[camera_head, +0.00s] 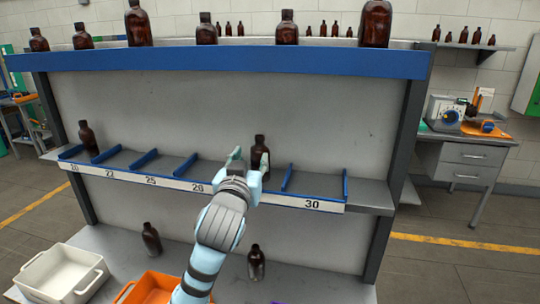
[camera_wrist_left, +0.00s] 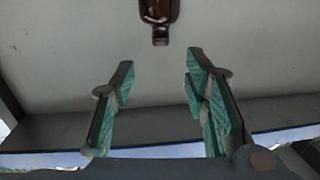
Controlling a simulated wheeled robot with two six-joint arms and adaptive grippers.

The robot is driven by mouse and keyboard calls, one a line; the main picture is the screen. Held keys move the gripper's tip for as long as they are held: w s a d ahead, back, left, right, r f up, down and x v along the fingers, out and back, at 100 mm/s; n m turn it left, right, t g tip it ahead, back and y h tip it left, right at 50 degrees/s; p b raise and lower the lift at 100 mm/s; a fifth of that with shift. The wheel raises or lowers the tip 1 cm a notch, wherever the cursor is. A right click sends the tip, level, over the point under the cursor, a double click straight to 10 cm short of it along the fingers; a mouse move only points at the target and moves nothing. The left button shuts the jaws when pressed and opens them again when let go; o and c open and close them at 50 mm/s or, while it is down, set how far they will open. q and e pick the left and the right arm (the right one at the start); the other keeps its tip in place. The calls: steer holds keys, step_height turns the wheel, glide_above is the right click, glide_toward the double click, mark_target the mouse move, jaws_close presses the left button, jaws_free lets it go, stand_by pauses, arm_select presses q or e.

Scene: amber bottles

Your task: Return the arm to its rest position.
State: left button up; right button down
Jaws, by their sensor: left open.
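My left gripper (camera_head: 249,160) is open and empty in front of the middle shelf, its fingers pointing toward the rack. An amber bottle (camera_head: 259,148) stands upright on that shelf just behind the fingers, which hide part of it. In the left wrist view, the open fingers (camera_wrist_left: 160,75) have clear space between them, and an amber bottle (camera_wrist_left: 159,14) shows beyond the tips, apart from them and cut by the top edge. My right gripper is in neither view.
The shelf's numbered front strip (camera_head: 150,181) and blue dividers (camera_head: 185,167) lie close to my left gripper. Another bottle (camera_head: 88,137) stands at the shelf's left. Below are two bottles, a white bin (camera_head: 62,270) and an orange bin (camera_head: 150,287). More bottles line the top.

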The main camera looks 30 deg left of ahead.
arm_select(q)
steer(key=s+d+f+m+g+h, duration=0.25)
steer(key=s+f, duration=0.25)
steer(key=f, duration=0.8)
steer(key=s+d+f+m+g+h, duration=0.1)
steer(key=s+d+f+g+h, duration=0.25)
steer(key=f, duration=0.85)
steer(key=s+d+f+m+g, duration=0.1)
steer(key=s+d+f+g, duration=0.1)
steer(key=s+f, duration=0.45)
steer(key=s+d+f+m+g, duration=0.1)
steer(key=s+d+f+g, duration=0.2)
steer(key=s, duration=0.6)
steer(key=s+d+f+g, duration=0.1)
steer(key=s+f+g, duration=0.1)
steer(key=s+f, duration=0.5)
step_height(320, 180, down, 20)
steer(key=s+a+g+b, duration=0.1)
steer(key=s+a+b, duration=0.1)
steer(key=b, duration=0.1)
steer(key=s+a+f+g+b, duration=0.1)
steer(key=s+f+b, duration=0.2)
steer(key=s+f, duration=1)
step_height(320, 180, down, 3)
steer(key=shift+s+h, duration=0.3)
steer(key=shift+s, duration=0.05)
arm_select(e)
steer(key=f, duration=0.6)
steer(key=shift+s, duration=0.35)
